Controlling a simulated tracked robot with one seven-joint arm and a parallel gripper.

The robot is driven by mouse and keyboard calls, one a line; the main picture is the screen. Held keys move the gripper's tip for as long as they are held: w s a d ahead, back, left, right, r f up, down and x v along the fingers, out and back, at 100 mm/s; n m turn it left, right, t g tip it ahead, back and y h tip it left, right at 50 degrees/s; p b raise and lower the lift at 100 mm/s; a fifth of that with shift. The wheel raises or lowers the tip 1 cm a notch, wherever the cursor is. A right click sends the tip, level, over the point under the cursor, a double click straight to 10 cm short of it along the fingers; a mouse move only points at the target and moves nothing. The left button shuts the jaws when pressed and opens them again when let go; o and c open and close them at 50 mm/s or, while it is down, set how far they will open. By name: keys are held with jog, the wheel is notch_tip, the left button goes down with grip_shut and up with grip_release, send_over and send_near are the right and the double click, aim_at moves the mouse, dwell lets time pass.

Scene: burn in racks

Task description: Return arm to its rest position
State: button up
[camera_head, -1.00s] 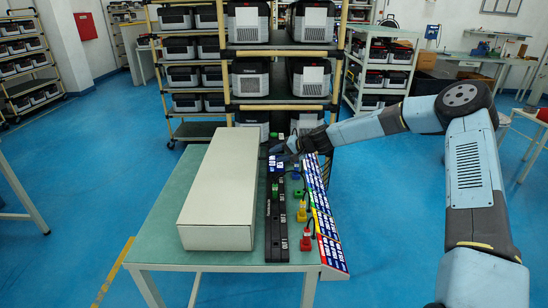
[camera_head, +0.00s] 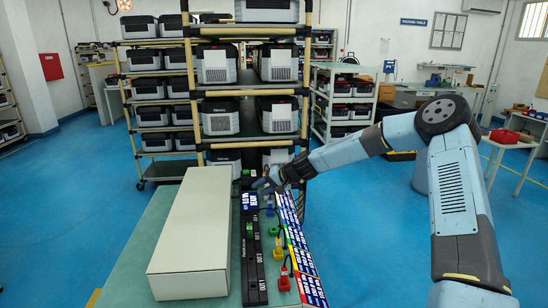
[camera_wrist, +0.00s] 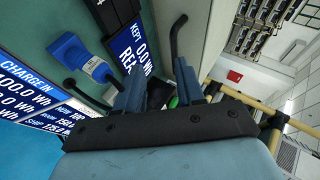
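My arm reaches in from the right of the head view, bent at a high elbow. My gripper (camera_head: 262,184) is low over the far end of the green table (camera_head: 128,275), beside the black strip of sockets (camera_head: 251,262). In the wrist view the two blue-grey fingers of my gripper (camera_wrist: 159,75) stand apart. A dark object and a bit of green show between or behind them; I cannot tell whether they touch it. A blue plug (camera_wrist: 80,55) and a display panel (camera_wrist: 130,47) lie close to the fingers.
A long pale box (camera_head: 192,240) lies on the table left of the strip. Green and red plugs (camera_head: 284,278) and a slanted row of labels (camera_head: 303,262) lie right of it. A tall rack of units (camera_head: 217,118) stands just behind. Blue floor is open at right.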

jog(key=s+d+r+n+h, duration=0.1)
jog(key=s+d+r+h, duration=0.2)
jog(key=s+d+r, duration=0.5)
jog(key=s+d+r+h, duration=0.3)
jog(key=s+d+r, duration=0.25)
jog(key=s, duration=0.55)
jog(key=s+d+r+n+h, duration=0.1)
jog(key=s+d+r+h, duration=0.2)
jog(key=s+d+r, duration=0.55)
jog(key=s+d, duration=0.2)
jog(key=s, duration=0.4)
jog(key=s+d+r+m+t+h, duration=0.1)
jog(key=s+d+r, duration=0.1)
jog(key=s, duration=0.5)
jog(key=s+d+r+m+t, duration=0.1)
jog(key=s+d+r, duration=0.1)
jog(key=s+d, duration=0.2)
jog(key=s, duration=0.3)
jog(key=shift+s+r, duration=0.2)
jog(key=shift+c, duration=0.4)
